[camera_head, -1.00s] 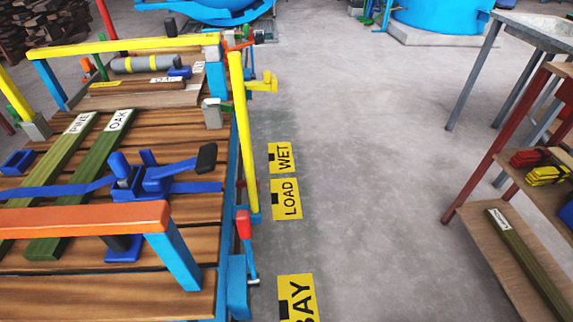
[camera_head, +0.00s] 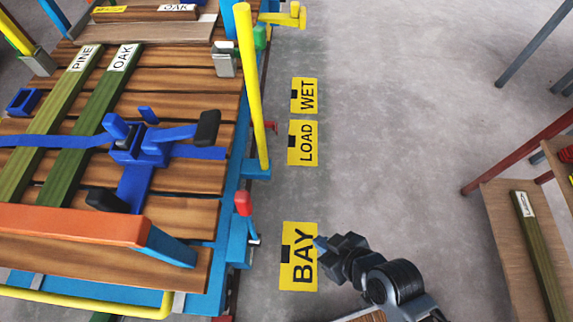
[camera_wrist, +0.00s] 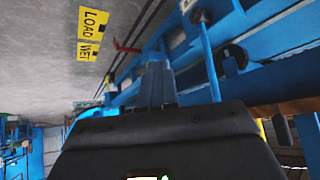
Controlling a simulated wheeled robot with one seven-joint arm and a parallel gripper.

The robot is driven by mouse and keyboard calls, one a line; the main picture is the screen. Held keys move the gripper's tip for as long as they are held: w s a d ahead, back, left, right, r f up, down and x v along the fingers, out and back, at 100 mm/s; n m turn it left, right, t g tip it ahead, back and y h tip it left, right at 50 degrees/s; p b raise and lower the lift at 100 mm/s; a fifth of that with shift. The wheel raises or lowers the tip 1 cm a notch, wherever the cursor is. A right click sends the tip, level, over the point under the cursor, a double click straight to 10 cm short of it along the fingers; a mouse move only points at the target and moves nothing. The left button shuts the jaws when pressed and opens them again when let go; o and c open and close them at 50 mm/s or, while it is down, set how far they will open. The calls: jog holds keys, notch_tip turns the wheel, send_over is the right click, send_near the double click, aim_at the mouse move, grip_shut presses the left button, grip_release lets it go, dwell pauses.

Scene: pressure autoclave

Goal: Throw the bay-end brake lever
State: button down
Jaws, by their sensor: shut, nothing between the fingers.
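The brake lever by the BAY sign has a red grip (camera_head: 243,203) on a short metal rod. It stands on the near right side of the blue-framed cart (camera_head: 256,168). My gripper (camera_head: 320,243) is over the yellow BAY sign (camera_head: 299,268), to the right of the lever and apart from it. In the wrist view my gripper's fingers (camera_wrist: 156,84) are together and empty, with the blue frame just beyond them. A small red part (camera_wrist: 126,47) shows there near the LOAD sign; I cannot tell which lever it belongs to.
A yellow bar (camera_head: 252,85) rises along the cart's side, with a green-handled lever (camera_head: 260,37) behind it. Blue strap gear (camera_head: 150,145) and timbers lie on the deck. A wooden shelf (camera_head: 500,235) stands at right.

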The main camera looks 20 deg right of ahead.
jog(key=w+a+r+n+g+y+p, duration=0.1)
jog(key=w+a+n+g+p, duration=0.15)
jog(key=w, duration=0.35)
jog(key=w+a+r+n+g+y+p, duration=0.1)
jog(key=w+a+r+n+g+y, duration=0.15)
jog(key=w, duration=0.45)
jog(key=w+r+n+g+p, duration=0.1)
jog(key=w+r+n+g, duration=0.2)
jog(key=r, duration=0.4)
jog(key=w+a+r+n+g+p, duration=0.1)
jog(key=w+r+n+g+p, duration=0.1)
jog(key=w+r, duration=0.4)
jog(key=shift+r+n+g, duration=0.45)
jog(key=shift+n+g, duration=0.05)
jog(key=shift+n, duration=0.2)
jog(key=shift+w, duration=0.1)
jog(key=s+a+f+p, duration=0.2)
jog(key=s+a+f, duration=0.4)
jog(key=s+f, duration=0.1)
jog(key=shift+a+f+p, duration=0.3)
jog(key=shift+a+p, duration=0.05)
